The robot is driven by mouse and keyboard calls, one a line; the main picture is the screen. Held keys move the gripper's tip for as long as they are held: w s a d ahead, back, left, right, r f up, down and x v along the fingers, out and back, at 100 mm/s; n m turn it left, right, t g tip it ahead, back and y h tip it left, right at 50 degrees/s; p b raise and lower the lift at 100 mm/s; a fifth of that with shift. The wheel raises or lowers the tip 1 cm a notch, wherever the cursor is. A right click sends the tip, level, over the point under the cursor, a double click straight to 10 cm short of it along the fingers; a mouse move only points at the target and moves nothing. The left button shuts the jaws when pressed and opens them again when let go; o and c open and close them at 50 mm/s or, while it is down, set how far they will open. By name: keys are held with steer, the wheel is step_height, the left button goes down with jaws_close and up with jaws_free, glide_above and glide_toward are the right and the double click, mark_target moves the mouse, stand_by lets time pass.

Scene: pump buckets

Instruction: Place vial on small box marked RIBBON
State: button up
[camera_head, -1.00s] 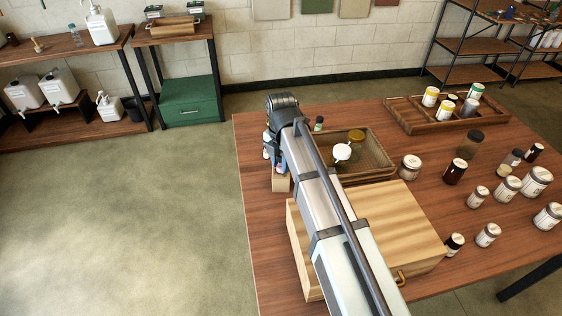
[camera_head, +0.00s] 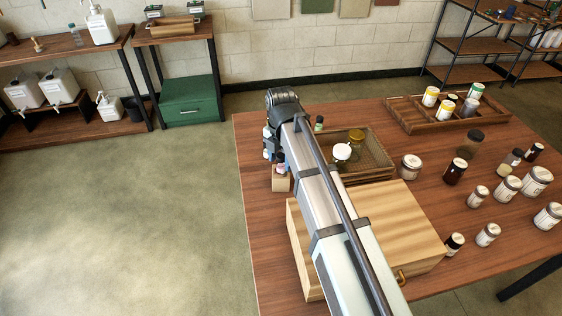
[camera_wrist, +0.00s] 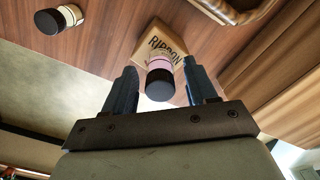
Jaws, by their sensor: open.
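The small box marked RIBBON (camera_wrist: 145,40) sits on the table. It also shows at the left side of the table in the head view (camera_head: 281,184). A vial with a black cap and pink label (camera_wrist: 159,78) stands upright on the box, as far as I can tell. In the head view the vial (camera_head: 280,163) shows above the box, beside my arm. My gripper (camera_wrist: 162,75) is open, with one finger on each side of the vial and a visible gap to both. In the head view my arm hides most of the gripper.
Another black-capped vial (camera_wrist: 60,18) stands on the table. A wooden basket (camera_head: 376,162) holds jars behind my arm. A large wooden box (camera_head: 400,225) lies under my arm. Several jars crowd the table's right side. A divided tray (camera_head: 405,115) stands at the back.

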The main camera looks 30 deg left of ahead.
mark_target(281, 155)
step_height(281, 155, up, 11)
steer(key=shift+f, duration=0.15)
stand_by(0.5)
